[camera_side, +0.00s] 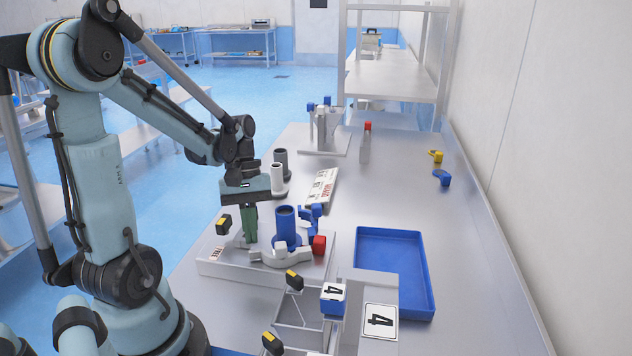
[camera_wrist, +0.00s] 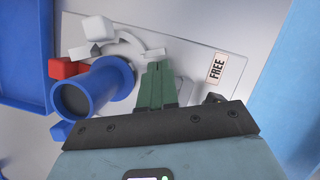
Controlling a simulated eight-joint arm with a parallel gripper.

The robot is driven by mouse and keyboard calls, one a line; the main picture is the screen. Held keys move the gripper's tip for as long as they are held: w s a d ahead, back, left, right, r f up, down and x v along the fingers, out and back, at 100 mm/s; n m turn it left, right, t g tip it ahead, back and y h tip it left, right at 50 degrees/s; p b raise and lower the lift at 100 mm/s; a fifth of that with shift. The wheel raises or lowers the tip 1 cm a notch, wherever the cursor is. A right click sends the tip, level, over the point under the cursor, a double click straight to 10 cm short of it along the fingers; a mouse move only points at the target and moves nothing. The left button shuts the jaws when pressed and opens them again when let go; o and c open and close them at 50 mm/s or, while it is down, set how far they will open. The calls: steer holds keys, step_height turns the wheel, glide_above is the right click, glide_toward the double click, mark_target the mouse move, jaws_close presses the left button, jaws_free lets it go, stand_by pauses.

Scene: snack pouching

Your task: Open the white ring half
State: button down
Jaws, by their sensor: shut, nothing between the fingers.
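The white ring half (camera_side: 270,259) lies on a white base plate (camera_side: 222,268), curving around the near side of a blue cylinder (camera_side: 287,228). A white block (camera_side: 280,246) stands up at the ring; the wrist view shows the ring's curved arm (camera_wrist: 152,52) and the white block (camera_wrist: 98,28). My gripper (camera_side: 250,240) points down just left of the blue cylinder; its green fingers (camera_wrist: 160,66) are shut and empty, close beside the ring. Whether the fingertips touch the ring cannot be told.
A red block (camera_side: 319,246) and blue clamp parts (camera_side: 315,215) are beside the cylinder. A "FREE" label (camera_wrist: 216,68) is on the plate. A blue tray (camera_side: 425,310) lies to the right. A frame with black-and-yellow knobs (camera_side: 294,279) stands in front. The table's right side is mostly clear.

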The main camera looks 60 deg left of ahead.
mark_target(276, 252)
steer(key=shift+d, duration=0.1)
stand_by(0.4)
steer(key=shift+s+d+n+t, duration=0.2)
steer(key=shift+s+n+t, duration=0.1)
steer(key=shift+n, duration=0.5)
steer(key=shift+d, duration=0.1)
steer(key=shift+s+d+n+t, duration=0.25)
steer(key=shift+n+t, duration=0.05)
steer(key=shift+n, duration=0.5)
steer(key=shift+s+d+n+t, duration=0.25)
steer(key=shift+s+d+n, duration=0.1)
steer(key=shift+d+n, duration=0.3)
steer(key=shift+s+d+n+t, duration=0.25)
steer(key=shift+s+d+n, duration=0.1)
steer(key=shift+d+n, duration=0.3)
steer(key=shift+s+d+n+t, duration=0.25)
steer(key=shift+d+n+t, duration=0.15)
steer(key=shift+d+n, duration=0.55)
steer(key=shift+s+d, duration=0.15)
steer(key=shift+d, duration=1.2)
stand_by(2.0)
